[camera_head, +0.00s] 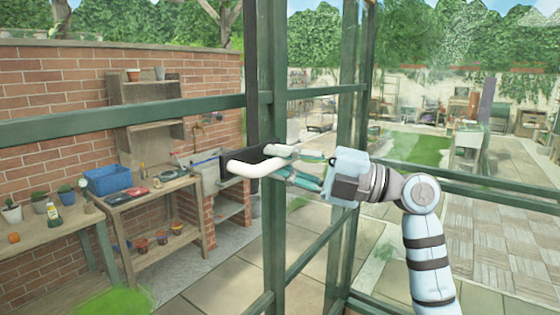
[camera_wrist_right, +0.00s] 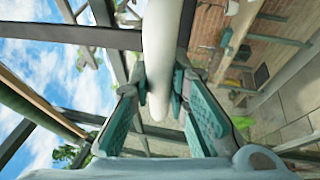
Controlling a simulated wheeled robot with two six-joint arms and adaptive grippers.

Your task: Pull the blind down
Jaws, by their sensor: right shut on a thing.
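A white rounded handle (camera_head: 250,169) sits at a dark bracket beside the green window post. My right gripper (camera_head: 281,161) reaches in from the right and is shut on this handle. The wrist view shows the white handle (camera_wrist_right: 160,45) running down between the two teal fingers of the right gripper (camera_wrist_right: 159,92), with its rounded end just past the fingertips. No blind cloth can be made out in either view, so how far the blind is down cannot be told. My left gripper is not in view.
Green frame posts (camera_head: 271,230) and crossbars (camera_head: 120,117) stand close around my right arm. Beyond them are a wooden bench (camera_head: 150,192) with a blue crate (camera_head: 108,179), a brick wall (camera_head: 50,80) and a paved yard (camera_head: 490,225). Open space lies right of my arm.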

